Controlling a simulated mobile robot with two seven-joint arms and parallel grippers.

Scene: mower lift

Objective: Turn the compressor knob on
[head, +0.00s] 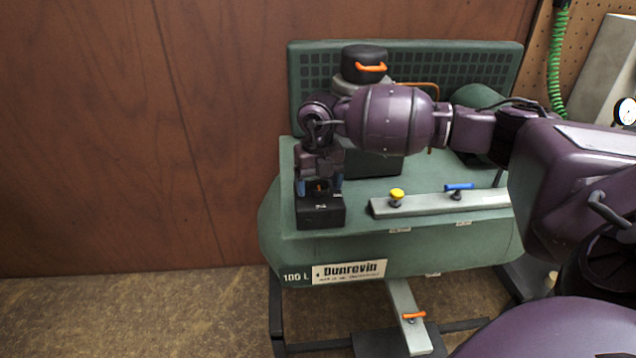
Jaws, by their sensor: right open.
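The green compressor (340,258), labelled "Dunrevin" and "100 L", stands against the wood wall. A small black box (320,213) sits on the left end of its top. My right gripper (319,187) points down over this box, with its bluish fingertips apart. A small dark part with an orange mark, seemingly the knob (320,186), shows between the fingertips. I cannot tell whether the fingers touch it. Its setting is too small to read, and my wrist hides the area above it. My left gripper is not in view.
A grey bar (428,204) on the compressor carries a yellow knob (397,195) and a blue lever (458,187). A black cap with an orange handle (371,67) stands behind my arm. An orange lever (413,316) is below. The floor at left is clear.

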